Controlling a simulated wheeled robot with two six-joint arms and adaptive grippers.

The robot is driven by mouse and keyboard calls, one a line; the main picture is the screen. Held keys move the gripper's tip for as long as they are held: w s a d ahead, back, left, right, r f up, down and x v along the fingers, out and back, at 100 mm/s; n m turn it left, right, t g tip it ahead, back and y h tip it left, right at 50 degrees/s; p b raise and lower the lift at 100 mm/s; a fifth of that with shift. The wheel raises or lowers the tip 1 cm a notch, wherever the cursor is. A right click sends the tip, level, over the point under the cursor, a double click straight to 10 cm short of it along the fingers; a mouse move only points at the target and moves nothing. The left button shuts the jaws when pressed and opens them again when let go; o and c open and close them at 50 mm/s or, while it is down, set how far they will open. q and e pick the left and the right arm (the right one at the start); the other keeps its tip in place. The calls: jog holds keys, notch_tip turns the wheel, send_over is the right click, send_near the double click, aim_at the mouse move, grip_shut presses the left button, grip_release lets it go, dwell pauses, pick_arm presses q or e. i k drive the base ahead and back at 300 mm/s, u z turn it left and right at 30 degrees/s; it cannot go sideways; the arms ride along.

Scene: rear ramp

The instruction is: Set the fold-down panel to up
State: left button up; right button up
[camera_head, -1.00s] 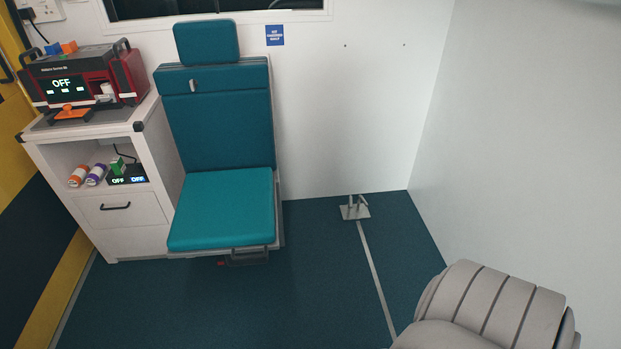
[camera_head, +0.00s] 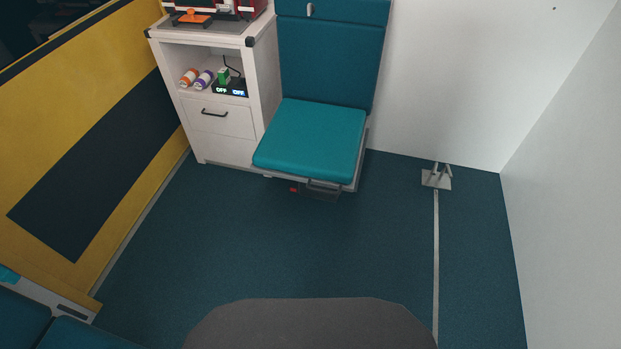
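The fold-down panel appears to be the teal seat (camera_head: 312,141) of the wall seat. It lies down, roughly level, jutting out from the teal backrest (camera_head: 330,60) on the white wall. A dark handle (camera_head: 322,187) and a small red part (camera_head: 293,190) show under its front edge. A pale latch-like piece (camera_head: 310,10) sits high on the backrest. The headrest is out of the picture now. Neither of my grippers is in view.
A white cabinet (camera_head: 226,150) with bottles on its shelf stands left of the seat. A metal floor bracket (camera_head: 437,179) and floor rail (camera_head: 436,260) lie to the right. The yellow wall panel (camera_head: 60,110) is at left. The dark floor (camera_head: 220,245) before the seat is clear.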

aim_at(320, 145)
jog(key=u, duration=0.3)
jog(key=i, duration=1.2)
jog(key=z, duration=0.3)
